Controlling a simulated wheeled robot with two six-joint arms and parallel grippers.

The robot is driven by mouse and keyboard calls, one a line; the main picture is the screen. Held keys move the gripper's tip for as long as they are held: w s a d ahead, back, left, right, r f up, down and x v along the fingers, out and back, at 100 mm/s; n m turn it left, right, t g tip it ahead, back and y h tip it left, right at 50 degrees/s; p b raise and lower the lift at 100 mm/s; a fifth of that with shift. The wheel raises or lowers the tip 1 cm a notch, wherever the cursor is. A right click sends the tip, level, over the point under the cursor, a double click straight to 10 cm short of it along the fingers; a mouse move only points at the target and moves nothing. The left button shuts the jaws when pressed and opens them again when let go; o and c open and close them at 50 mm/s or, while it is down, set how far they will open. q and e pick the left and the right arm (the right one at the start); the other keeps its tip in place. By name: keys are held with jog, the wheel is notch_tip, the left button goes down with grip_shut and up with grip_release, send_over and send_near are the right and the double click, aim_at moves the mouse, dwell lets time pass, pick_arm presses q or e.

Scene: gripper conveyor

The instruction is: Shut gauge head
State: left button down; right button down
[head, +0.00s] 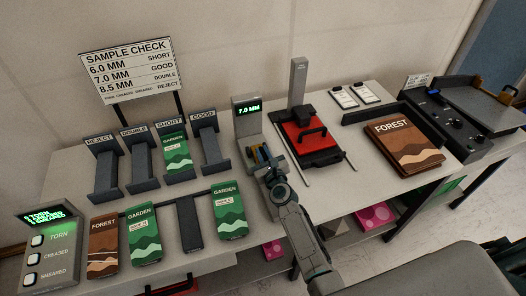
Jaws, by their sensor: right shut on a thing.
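The gauge (247,116) stands near the middle of the table, with a lit green display that reads 7.0 MM. My right gripper (263,158) is at the front of the gauge, shut on what seems to be the gauge head. The jaws and wrist cover most of that part, so how far the head is closed cannot be told. Small yellow and blue parts show at the fingertips. My left gripper is not in view.
A red device with a black handle (310,135) stands just right of my gripper. Left are sample stands (105,175) and a row of green and brown packs (144,237). A brown FOREST stack (403,147) lies right. A sign (128,70) stands behind.

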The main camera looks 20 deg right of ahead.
jog(key=c, duration=1.5)
grip_release()
jog(key=shift+o, duration=0.2)
jog(key=s, duration=1)
jog(key=shift+s+d+r, duration=0.2)
jog(key=shift+s+r, duration=0.15)
jog(key=shift+s, duration=0.05)
